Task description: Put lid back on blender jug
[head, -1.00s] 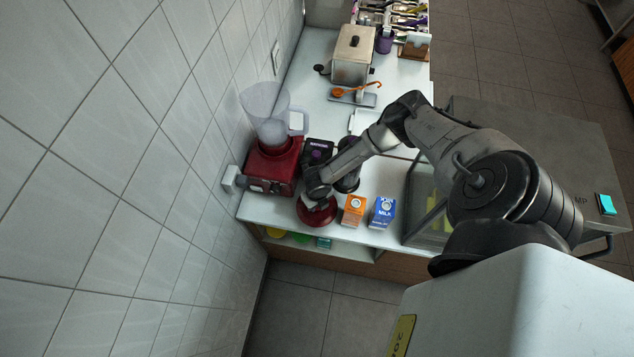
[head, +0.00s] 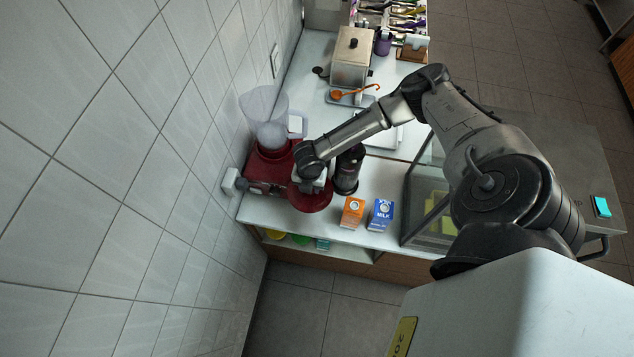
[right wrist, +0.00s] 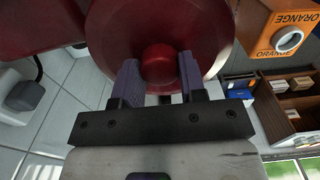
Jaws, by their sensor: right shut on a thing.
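The blender jug (head: 262,108), clear with a pale handle, stands upright on its red base (head: 263,172) beside the tiled wall. No lid shows on its wide top. The red round lid (head: 313,203) is below my right gripper (head: 314,184), to the right of the base's front. In the right wrist view, my right gripper (right wrist: 158,75) has its two purple-grey fingers on either side of the lid's knob (right wrist: 159,64), shut on it. The lid's disc (right wrist: 120,25) fills the top middle there. My left gripper is not in view.
An orange carton (head: 352,212) and a blue milk carton (head: 380,214) stand right of the lid near the counter's front edge. A dark cylindrical thing (head: 347,172) is close beside my right arm. A steel container (head: 351,62) and an orange ladle (head: 350,93) are farther back.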

